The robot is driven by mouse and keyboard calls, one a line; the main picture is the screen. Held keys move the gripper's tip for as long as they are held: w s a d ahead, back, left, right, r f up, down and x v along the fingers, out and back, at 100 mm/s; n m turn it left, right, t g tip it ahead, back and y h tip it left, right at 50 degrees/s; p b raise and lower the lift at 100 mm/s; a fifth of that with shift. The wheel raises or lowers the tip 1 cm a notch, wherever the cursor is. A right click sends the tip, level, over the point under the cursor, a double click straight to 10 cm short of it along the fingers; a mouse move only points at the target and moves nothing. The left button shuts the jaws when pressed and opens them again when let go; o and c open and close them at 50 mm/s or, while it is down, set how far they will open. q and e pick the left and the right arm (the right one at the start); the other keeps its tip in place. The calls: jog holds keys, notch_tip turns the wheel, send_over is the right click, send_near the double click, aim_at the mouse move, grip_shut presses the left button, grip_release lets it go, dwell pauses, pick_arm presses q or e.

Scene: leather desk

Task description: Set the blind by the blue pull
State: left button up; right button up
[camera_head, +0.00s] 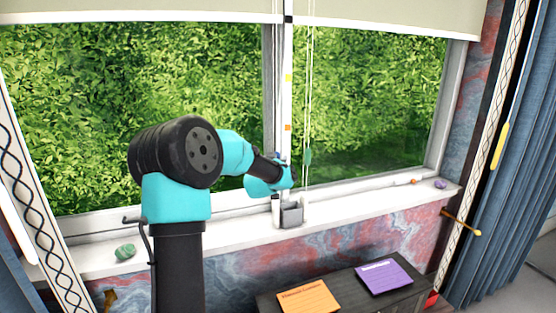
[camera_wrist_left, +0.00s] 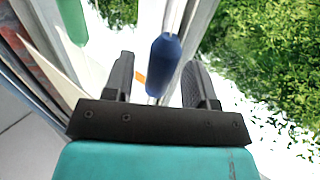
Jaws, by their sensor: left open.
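A cream blind (camera_head: 390,17) hangs at the top right of the window, and another cream blind (camera_head: 130,8) hangs at the top left. The dark blue pull (camera_wrist_left: 164,62) hangs upright between the two fingers of my open left gripper (camera_wrist_left: 158,68) in the wrist view, with no clear grip on it. In the head view my left gripper (camera_head: 288,176) is at the window's centre post, and its fingers and the blue pull are mostly hidden. A green pull (camera_head: 308,157) hangs on cords just to the right; it also shows in the wrist view (camera_wrist_left: 72,20). My right gripper is out of view.
An orange tag (camera_head: 288,127) and a yellow tag (camera_head: 289,78) are on the centre post. A small grey box (camera_head: 291,215) stands on the white sill (camera_head: 240,232) below. A green stone (camera_head: 125,252) lies at left. Orange (camera_head: 308,297) and purple (camera_head: 384,277) cards lie on a dark cabinet.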

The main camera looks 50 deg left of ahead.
pick_arm(q)
jog(key=shift+x, duration=1.3)
jog(key=shift+c, duration=0.2)
grip_shut()
